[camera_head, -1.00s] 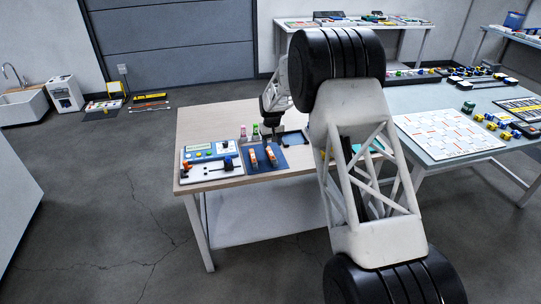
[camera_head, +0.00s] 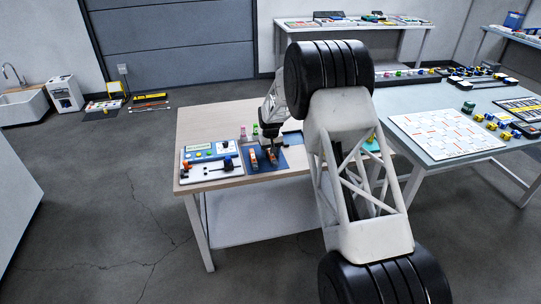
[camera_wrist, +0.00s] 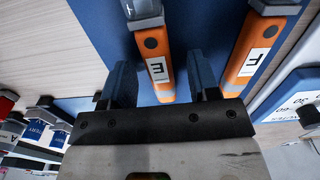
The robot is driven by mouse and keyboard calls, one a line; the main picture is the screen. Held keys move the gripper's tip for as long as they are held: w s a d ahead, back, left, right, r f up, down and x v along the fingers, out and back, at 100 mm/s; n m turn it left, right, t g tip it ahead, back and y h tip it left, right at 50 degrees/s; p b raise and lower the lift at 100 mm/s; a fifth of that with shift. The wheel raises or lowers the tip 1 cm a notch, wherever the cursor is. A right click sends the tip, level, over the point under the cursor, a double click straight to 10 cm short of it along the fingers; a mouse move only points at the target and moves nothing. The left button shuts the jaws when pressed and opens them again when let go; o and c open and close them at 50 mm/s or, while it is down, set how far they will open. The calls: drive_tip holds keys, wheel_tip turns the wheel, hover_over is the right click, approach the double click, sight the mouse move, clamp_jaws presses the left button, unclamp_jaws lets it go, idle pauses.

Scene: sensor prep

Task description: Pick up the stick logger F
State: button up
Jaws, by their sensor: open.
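Two orange stick loggers lie side by side on a blue mat (camera_wrist: 210,18). In the wrist view, stick logger F (camera_wrist: 247,66) is on the right, outside my right-hand finger. The other stick, whose turned letter looks like an E (camera_wrist: 157,62), lies between my two open fingers. My gripper (camera_wrist: 160,75) is open, with nothing clasped. In the head view my gripper (camera_head: 271,147) is low over the right stick, and the left stick (camera_head: 254,160), apparently F, is clear beside it.
On the wooden table (camera_head: 205,120), a white panel with knobs (camera_head: 208,169) and a blue device (camera_head: 210,150) stand left of the mat. Small pink and green bottles (camera_head: 249,132) stand behind it. A blue tray (camera_head: 293,138) is to the right.

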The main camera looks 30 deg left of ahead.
drive_tip(key=shift+c, duration=0.3)
drive_tip(key=c, duration=1)
drive_tip(key=shift+o, duration=0.2)
drive_tip(key=shift+r, duration=0.2)
drive_tip(key=shift+r, duration=1.4)
drive_tip(key=shift+s+d+r, duration=0.1)
drive_tip(key=shift+r, duration=0.15)
drive_tip(key=s+d+r, duration=0.1)
drive_tip(key=s+d, duration=0.9)
drive_tip(key=s, duration=0.1)
drive_tip(key=shift+s+d+r, duration=0.15)
drive_tip(key=shift+s+r, duration=0.05)
drive_tip(key=shift+s, duration=0.2)
